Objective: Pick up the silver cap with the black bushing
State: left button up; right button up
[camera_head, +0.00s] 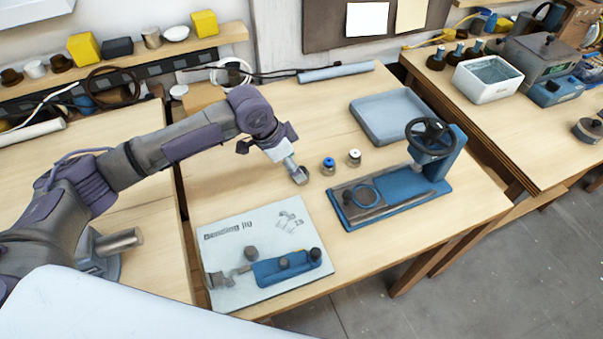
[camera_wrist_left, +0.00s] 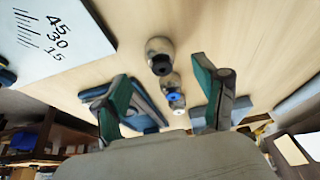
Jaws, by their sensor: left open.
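The silver cap with the black bushing (camera_wrist_left: 160,56) stands on the wooden table, ahead of and between my left gripper's fingertips in the left wrist view. In the head view this cap (camera_head: 301,177) is just below and right of the gripper, partly hard to separate from it. My left gripper (camera_head: 287,160) is open, with its green-padded fingers spread in the wrist view (camera_wrist_left: 162,82), and nothing is held between them. Two similar silver caps stand to the right, one with a blue bushing (camera_head: 328,166) and one with a white bushing (camera_head: 354,157). My right gripper is not in view.
A blue press with a black handwheel (camera_head: 431,137) stands right of the caps. A blue-grey tray (camera_head: 392,117) lies behind. A bending jig board (camera_head: 232,232) with a blue tool (camera_head: 285,265) lies in front. Bare table surrounds the caps.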

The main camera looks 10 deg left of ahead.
aim_at(302, 169)
pick_arm(q)
jog(key=shift+w+d+f, duration=0.15)
jog(key=shift+d+f, duration=0.05)
jog(key=shift+f, duration=0.15)
jog(key=p+x, duration=0.1)
jog(key=x, duration=0.2)
jog(key=shift+w+d+f, duration=0.15)
jog(key=shift+f, duration=0.05)
jog(key=shift+w+d+f, duration=0.1)
jog(key=shift+f, duration=0.25)
jog(key=shift+c, duration=0.3)
jog(key=shift+c, duration=1.4)
jog(key=c, duration=1)
jog(key=shift+r, duration=0.1)
